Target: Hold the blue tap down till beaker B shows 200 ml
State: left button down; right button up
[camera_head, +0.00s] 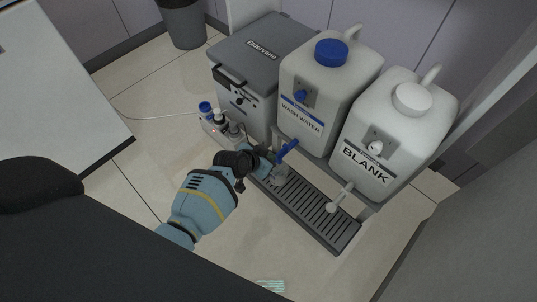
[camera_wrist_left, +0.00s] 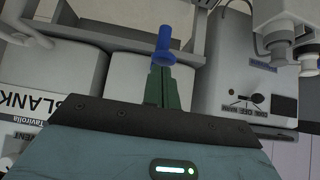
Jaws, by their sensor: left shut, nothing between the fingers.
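The blue tap (camera_head: 288,147) sticks out below the wash water canister (camera_head: 316,97). My right gripper is not in view.
The BLANK canister (camera_head: 388,138) with a white tap (camera_head: 340,198) stands to the right. A grey box (camera_head: 262,52) stands left of the wash water canister, with small bottles (camera_head: 207,110) at its front. The slotted drip tray (camera_head: 318,222) runs below the taps. A bin (camera_head: 183,22) stands behind.

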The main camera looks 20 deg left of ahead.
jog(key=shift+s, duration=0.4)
